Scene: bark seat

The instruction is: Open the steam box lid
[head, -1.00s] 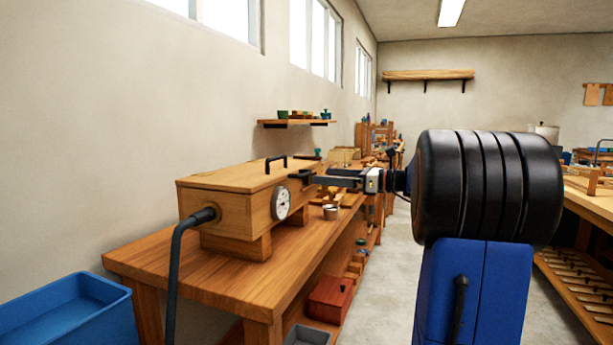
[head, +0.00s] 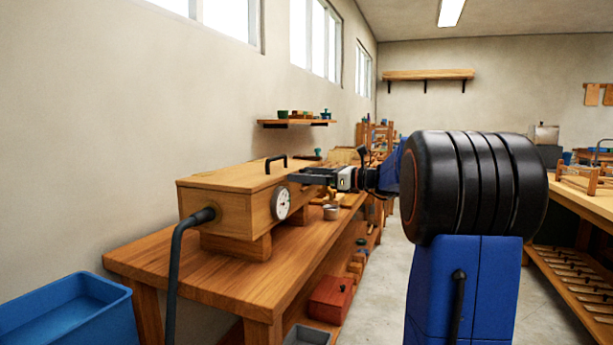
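The steam box (head: 225,222) is a long wooden box on blocks on the workbench. My gripper (head: 294,177) reaches in from the right, at the box's right side near the lid's edge, a little right of and below the handle. Whether its fingertips touch the box is unclear. The fingers are seen edge-on, so their opening does not show.
The wooden workbench (head: 160,262) carries a small metal cup (head: 330,212) right of the box. A blue bin (head: 70,310) stands at lower left. A red box (head: 330,298) sits on the bench's lower shelf. A wall shelf (head: 296,123) hangs behind. Floor is clear between the benches.

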